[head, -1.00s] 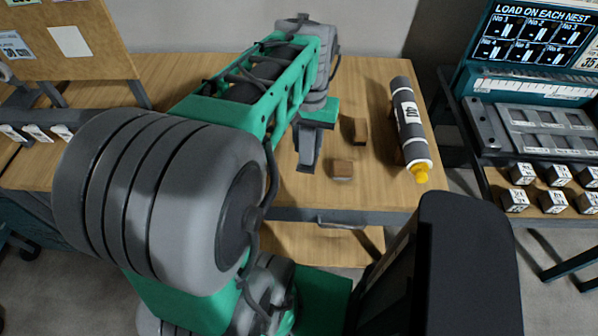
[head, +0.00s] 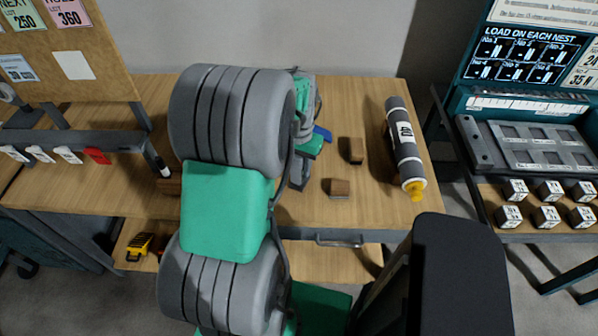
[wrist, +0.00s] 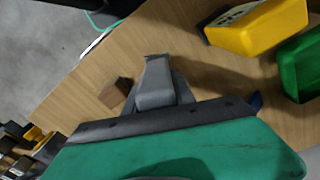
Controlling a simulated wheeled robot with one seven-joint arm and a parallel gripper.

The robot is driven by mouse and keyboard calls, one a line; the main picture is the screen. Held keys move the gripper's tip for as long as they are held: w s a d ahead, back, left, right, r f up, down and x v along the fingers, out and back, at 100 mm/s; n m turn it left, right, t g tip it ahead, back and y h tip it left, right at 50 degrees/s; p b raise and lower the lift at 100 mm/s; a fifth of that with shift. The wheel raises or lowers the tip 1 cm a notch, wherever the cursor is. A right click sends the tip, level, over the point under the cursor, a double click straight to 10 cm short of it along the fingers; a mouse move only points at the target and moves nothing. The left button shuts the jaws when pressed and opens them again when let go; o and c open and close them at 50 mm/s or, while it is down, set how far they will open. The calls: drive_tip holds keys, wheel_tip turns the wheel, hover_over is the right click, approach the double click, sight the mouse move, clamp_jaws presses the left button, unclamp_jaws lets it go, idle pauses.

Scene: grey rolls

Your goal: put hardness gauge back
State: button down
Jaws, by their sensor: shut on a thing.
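My gripper (wrist: 158,82) points down over the wooden table (head: 370,205); the wrist view shows its grey fingers closed around a lighter grey piece. That piece may be the hardness gauge, but its shape is mostly hidden by the fingers and the gripper body. In the head view the gripper (head: 293,178) is partly hidden behind my arm, left of two small brown blocks. No other thing can be clearly told as the gauge. A blue piece (head: 322,133) shows just beyond the gripper; whether they touch cannot be told.
Brown blocks (head: 351,150) (head: 338,188) stand right of the gripper. A grey tube with a yellow tip (head: 405,150) lies near the right edge. The wrist view shows a yellow box (wrist: 255,30) and green box (wrist: 300,65) close by. A gauging stand (head: 530,145) is at right.

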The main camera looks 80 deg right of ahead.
sight(299, 175)
drive_tip(key=shift+f, duration=1.75)
drive_tip(key=c, duration=1)
unclamp_jaws()
drive_tip(key=shift+p, duration=0.3)
drive_tip(key=shift+c, duration=0.2)
